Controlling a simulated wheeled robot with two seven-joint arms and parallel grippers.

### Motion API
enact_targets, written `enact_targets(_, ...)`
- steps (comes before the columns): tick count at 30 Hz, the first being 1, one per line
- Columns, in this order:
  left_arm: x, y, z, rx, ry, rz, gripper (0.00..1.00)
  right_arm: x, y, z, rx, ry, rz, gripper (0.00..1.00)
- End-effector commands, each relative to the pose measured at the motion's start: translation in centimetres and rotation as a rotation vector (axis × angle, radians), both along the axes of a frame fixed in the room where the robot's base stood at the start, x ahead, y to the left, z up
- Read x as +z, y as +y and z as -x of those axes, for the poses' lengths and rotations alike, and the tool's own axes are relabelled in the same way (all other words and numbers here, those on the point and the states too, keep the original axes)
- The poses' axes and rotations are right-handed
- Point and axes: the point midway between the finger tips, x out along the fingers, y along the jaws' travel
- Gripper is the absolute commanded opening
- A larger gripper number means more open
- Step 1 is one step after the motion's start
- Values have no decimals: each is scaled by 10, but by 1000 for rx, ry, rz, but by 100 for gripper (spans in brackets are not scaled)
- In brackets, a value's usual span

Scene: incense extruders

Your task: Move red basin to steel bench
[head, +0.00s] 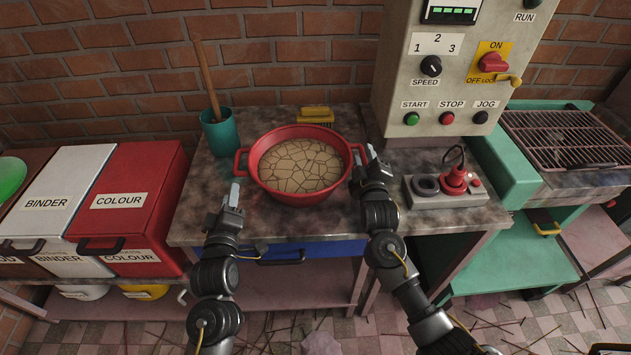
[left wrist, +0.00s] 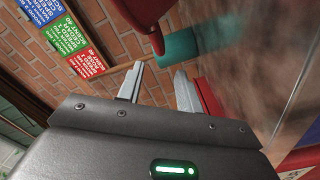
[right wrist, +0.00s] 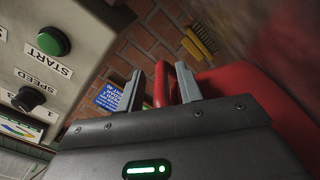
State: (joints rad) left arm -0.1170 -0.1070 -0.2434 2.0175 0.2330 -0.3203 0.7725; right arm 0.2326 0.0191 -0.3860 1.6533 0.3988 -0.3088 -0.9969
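The red basin (head: 263,180) is a round two-handled bowl of cracked tan material. It appears to sit level on the mottled steel bench (head: 205,195). My left gripper (head: 232,193) is open and empty, in front of and below the basin's left handle; that handle (left wrist: 157,42) shows beyond the fingertips in the left wrist view. My right gripper (head: 367,160) is at the right handle. In the right wrist view its fingers stand wide apart, with the red handle (right wrist: 160,85) between them. Firm contact does not show.
A teal cup (head: 220,133) with a wooden stick stands behind left. A yellow brush (head: 317,115) lies behind the basin. The control cabinet (head: 400,90) and a grey socket box (head: 432,200) are to the right. Red and white bins (head: 150,180) stand left.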

Motion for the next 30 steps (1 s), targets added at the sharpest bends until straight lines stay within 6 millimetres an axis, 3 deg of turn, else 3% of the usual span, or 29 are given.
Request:
enact_targets(7,0,0,1,0,0,0,36,-1,0,11,1,2,0,36)
enact_targets(21,0,0,0,0,0,0,36,-1,1,101,1,1,-1,36)
enact_targets(30,0,0,0,0,0,0,36,0,1,120,-1,-1,0,36)
